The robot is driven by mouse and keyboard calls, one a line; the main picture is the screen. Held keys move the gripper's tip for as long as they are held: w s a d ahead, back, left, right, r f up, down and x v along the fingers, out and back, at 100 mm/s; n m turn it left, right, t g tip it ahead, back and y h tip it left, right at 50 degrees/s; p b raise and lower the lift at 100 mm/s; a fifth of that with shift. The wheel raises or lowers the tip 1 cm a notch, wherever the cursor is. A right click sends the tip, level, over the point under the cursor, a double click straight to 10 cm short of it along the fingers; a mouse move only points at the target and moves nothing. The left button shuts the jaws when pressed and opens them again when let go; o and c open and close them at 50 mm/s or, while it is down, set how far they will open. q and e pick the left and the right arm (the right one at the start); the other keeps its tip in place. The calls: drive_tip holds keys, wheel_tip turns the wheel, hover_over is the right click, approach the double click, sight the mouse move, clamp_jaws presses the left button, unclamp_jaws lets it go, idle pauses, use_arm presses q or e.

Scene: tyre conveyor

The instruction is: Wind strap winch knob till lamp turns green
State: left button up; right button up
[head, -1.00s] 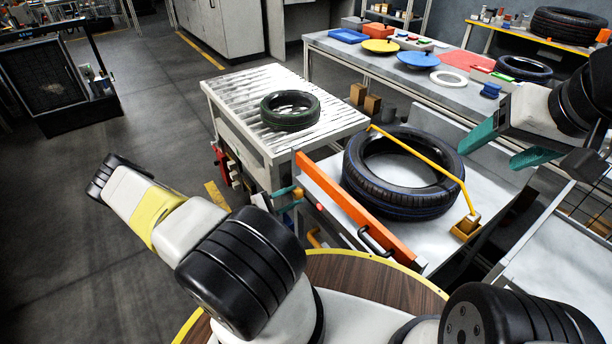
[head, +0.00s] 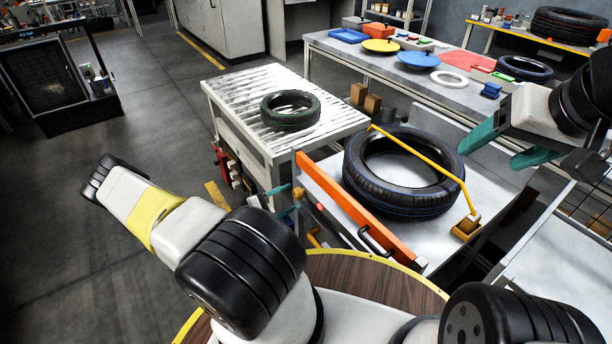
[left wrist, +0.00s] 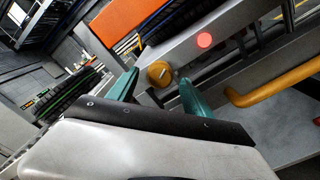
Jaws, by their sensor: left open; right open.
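The yellow-orange winch knob (head: 298,193) sits on the near left side of the strapping table; it also shows in the left wrist view (left wrist: 160,73). The lamp (head: 320,207) beside it glows red, clearly so in the left wrist view (left wrist: 204,40). My left gripper (head: 287,202) is open at the knob; in the left wrist view (left wrist: 160,92) its teal fingers stand apart, one on each side of it. Contact cannot be told. The yellow strap (head: 430,158) runs over the large black tyre (head: 365,186). My right gripper (head: 510,148) is open and empty, right of the tyre.
An orange bar (head: 350,207) and a black handle (head: 377,238) edge the strapping table. A yellow-orange curved handle (left wrist: 275,90) lies right of my left fingers. A roller conveyor (head: 240,95) with a smaller tyre (head: 290,111) stands behind. Open floor lies left.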

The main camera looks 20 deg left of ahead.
use_arm(q)
drive_tip(key=v, duration=0.6)
drive_tip(key=shift+a, duration=0.1)
drive_tip(key=s+d+r+m+g+y, duration=0.1)
drive_tip(key=d+r+m+g, duration=0.35)
drive_tip(key=r, duration=0.45)
drive_tip(key=s+d+r+m+g+y, duration=0.1)
drive_tip(key=d+r+m+g, duration=0.35)
drive_tip(key=r, duration=0.45)
drive_tip(key=s+d+r+m+g+y, duration=0.1)
drive_tip(key=d+r+m+g, duration=0.35)
drive_tip(key=r, duration=0.35)
drive_tip(key=s+d+r+m+t+y, duration=0.2)
drive_tip(key=s+r, duration=0.4)
drive_tip(key=r, duration=0.3)
drive_tip(key=s+d+r+m+t+y, duration=0.3)
drive_tip(key=s+r, duration=0.3)
drive_tip(key=r, duration=0.4)
drive_tip(key=shift+s+d+r+m+y, duration=0.2)
drive_tip(key=shift+s+m+y, duration=0.15)
drive_tip(key=shift+m, duration=0.2)
